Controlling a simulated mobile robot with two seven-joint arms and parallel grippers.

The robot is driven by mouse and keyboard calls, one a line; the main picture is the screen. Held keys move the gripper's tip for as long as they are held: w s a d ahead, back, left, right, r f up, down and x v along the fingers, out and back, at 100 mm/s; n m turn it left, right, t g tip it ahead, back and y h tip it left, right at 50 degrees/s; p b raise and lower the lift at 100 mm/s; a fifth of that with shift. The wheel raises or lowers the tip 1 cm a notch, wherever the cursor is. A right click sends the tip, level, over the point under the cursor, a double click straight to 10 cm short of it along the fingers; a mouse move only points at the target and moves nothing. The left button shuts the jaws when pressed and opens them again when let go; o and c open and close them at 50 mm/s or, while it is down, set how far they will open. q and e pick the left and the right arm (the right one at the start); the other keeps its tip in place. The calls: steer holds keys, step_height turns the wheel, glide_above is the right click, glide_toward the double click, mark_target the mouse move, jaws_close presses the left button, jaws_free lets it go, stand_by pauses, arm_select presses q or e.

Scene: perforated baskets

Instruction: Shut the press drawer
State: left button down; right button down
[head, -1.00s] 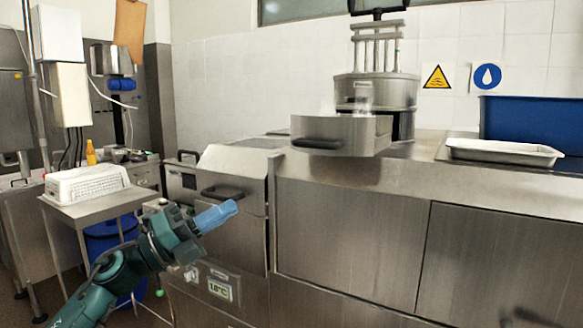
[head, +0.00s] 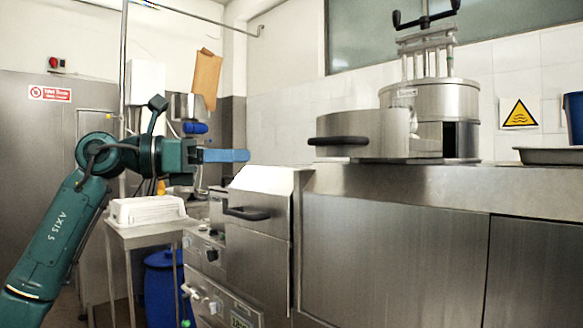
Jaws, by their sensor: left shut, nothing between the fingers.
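The press (head: 431,104) is a round steel drum with a black crank on top, standing on the steel counter. Its drawer (head: 378,135), a curved steel front with a black bar handle (head: 338,141), sticks out to the left of the drum, and a dark opening shows in the drum's side. My left gripper (head: 246,156) has blue fingers that are shut and empty. It points right, to the left of the drawer handle in the picture, with a visible gap between them. My right gripper is out of view.
A steel machine with a black handle (head: 247,214) stands below and left of the counter (head: 390,176). A white perforated basket (head: 147,211) sits on a side table at the left. A tray (head: 550,156) lies on the counter at far right.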

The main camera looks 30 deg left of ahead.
mark_target(324, 155)
arm_select(q)
steer(key=p+x, duration=0.2)
steer(key=x, duration=1)
steer(key=shift+p, duration=0.3)
steer(key=shift+w+d, duration=0.45)
steer(key=shift+w, duration=0.05)
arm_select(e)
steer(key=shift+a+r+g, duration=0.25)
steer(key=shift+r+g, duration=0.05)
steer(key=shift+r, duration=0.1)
